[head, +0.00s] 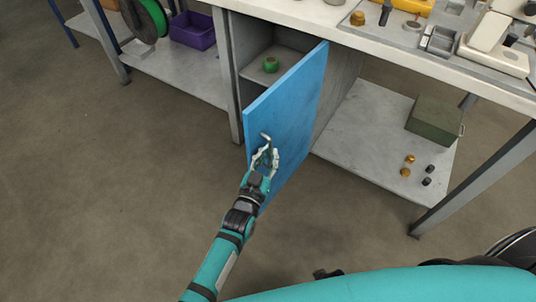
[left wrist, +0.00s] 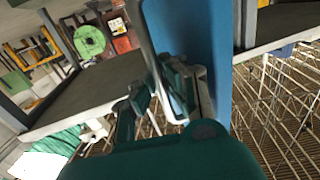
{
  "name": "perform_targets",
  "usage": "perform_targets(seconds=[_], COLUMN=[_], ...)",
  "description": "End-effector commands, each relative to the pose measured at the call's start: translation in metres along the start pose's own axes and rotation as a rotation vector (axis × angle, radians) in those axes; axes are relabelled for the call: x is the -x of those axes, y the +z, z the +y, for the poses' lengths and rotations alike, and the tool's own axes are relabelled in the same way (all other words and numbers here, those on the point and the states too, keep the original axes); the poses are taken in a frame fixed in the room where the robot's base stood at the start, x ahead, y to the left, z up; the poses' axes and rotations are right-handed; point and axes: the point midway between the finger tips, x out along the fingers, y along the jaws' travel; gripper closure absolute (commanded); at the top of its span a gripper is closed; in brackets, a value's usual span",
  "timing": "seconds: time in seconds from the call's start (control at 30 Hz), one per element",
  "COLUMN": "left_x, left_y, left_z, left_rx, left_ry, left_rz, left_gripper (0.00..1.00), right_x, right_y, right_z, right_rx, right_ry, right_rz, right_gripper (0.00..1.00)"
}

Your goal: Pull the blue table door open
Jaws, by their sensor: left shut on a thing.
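The blue table door (head: 291,117) stands partly open in the head view, swung out from the cabinet under the workbench. Its grey handle (head: 266,137) is on the outer face near the free edge. My left gripper (head: 265,158) is shut on the handle, with the fingers around its lower part. Part of the grip is hidden behind my wrist. My right gripper is in neither view.
The open cabinet holds a green round object (head: 270,64) on its shelf. A purple bin (head: 193,31) and a green spool (head: 153,17) are on the left lower shelf. A dark green box (head: 434,119) is on the right lower shelf (head: 365,125). The floor left of the door is clear.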

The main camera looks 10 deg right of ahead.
Motion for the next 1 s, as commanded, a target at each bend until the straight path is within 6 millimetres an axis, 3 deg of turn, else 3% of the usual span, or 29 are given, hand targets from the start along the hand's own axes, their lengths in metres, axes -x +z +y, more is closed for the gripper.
perform_targets(seconds=[0.07,0.1,0.3,0.67,1.0], left_x=[0.0,0.0,0.0,0.008,0.075], left_y=[-0.001,-0.001,-0.001,0.001,0.002], left_z=[0.0,0.0,0.0,-0.001,0.0], left_rx=[-0.004,-0.004,-0.002,-0.001,-0.002], left_ry=[0.0,0.0,0.0,-0.001,0.0], left_rz=[0.003,0.003,0.002,-0.002,-0.002], left_gripper=[1.0,0.9,0.66,0.66,0.66], right_x=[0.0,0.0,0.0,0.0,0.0], right_y=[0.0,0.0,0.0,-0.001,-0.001], right_z=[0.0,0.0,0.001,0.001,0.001], right_rx=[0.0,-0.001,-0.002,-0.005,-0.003], right_ry=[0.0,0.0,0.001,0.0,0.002], right_rz=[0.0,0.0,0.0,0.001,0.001], right_gripper=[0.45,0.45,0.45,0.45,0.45])
